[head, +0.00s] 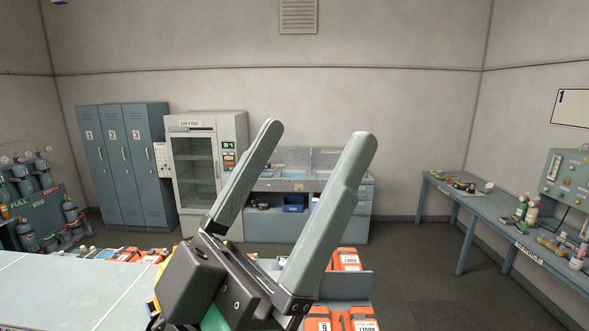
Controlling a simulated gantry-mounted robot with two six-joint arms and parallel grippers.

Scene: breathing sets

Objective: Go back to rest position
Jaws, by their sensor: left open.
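My left gripper (318,134) is large in the middle of the head view, pointing up. Its two grey fingers stand wide apart with nothing between them. Its dark body hides part of the table and the units behind it. My right gripper does not show.
A pale table (65,290) fills the lower left. Orange cases (346,260) sit near the gripper, partly hidden by it. Behind stand lockers (122,165), a drying cabinet (196,200) and a sink unit (350,215). A workbench (480,205) lines the right wall. Floor (430,270) before it is clear.

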